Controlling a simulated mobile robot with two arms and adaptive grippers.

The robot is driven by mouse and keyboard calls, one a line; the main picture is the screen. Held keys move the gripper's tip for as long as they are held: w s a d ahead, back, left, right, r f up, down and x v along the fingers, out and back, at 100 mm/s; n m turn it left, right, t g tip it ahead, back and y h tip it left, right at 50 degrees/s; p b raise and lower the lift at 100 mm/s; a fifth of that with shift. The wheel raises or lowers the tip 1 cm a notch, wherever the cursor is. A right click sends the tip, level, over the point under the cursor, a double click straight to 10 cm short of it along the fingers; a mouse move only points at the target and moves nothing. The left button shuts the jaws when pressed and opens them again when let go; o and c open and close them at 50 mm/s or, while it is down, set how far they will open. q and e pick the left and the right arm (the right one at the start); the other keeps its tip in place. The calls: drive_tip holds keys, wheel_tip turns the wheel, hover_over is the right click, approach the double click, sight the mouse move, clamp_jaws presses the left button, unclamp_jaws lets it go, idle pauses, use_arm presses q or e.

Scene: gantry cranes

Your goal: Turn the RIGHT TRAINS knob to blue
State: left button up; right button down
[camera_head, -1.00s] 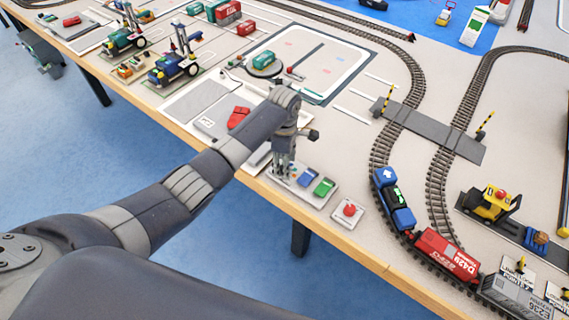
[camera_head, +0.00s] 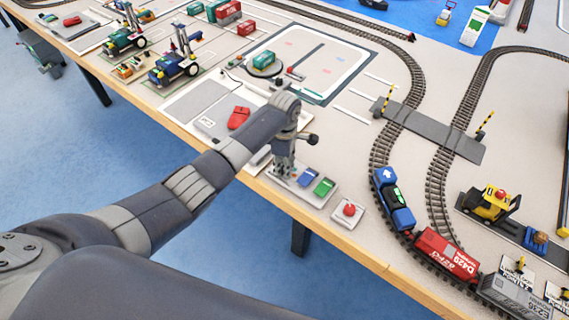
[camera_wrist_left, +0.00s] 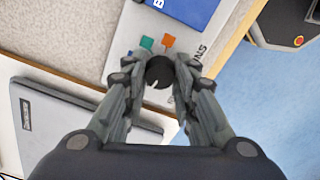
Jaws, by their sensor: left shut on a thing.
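The dark round knob (camera_wrist_left: 159,70) shows in the left wrist view on a pale panel (camera_wrist_left: 122,60) with partly visible lettering ending in "NS". A teal square (camera_wrist_left: 147,43) and an orange square (camera_wrist_left: 168,41) lie just beyond it; no blue mark by the knob shows. A small pale notch shows on its near side. My left gripper (camera_wrist_left: 160,75) is shut around the knob, one finger on each side. In the head view my left gripper (camera_head: 282,172) points down onto the panel at the table edge and hides the knob. My right gripper is not in view.
Right of the gripper are a blue block (camera_head: 308,177), a green block (camera_head: 324,187) and a red button (camera_head: 349,210). A red object (camera_head: 238,118) lies left of the wrist. Train track with a blue engine (camera_head: 394,200) and red wagon (camera_head: 446,255) runs to the right.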

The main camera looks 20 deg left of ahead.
use_arm(q)
drive_tip(key=m+p, duration=0.2)
drive_tip(key=m, duration=0.1)
drive_tip(key=shift+d+r, duration=0.1)
drive_tip(key=shift+r, duration=0.05)
drive_tip(key=m+p, duration=0.2)
drive_tip(key=m, duration=0.2)
drive_tip(key=m+p, duration=0.1)
drive_tip(key=m, duration=0.3)
drive_tip(key=shift+f+m+p, duration=0.2)
drive_tip(key=shift+m+p, duration=0.3)
drive_tip(key=shift+m, duration=1.7)
drive_tip(key=o, duration=1.1)
drive_tip(key=shift+r, duration=0.15)
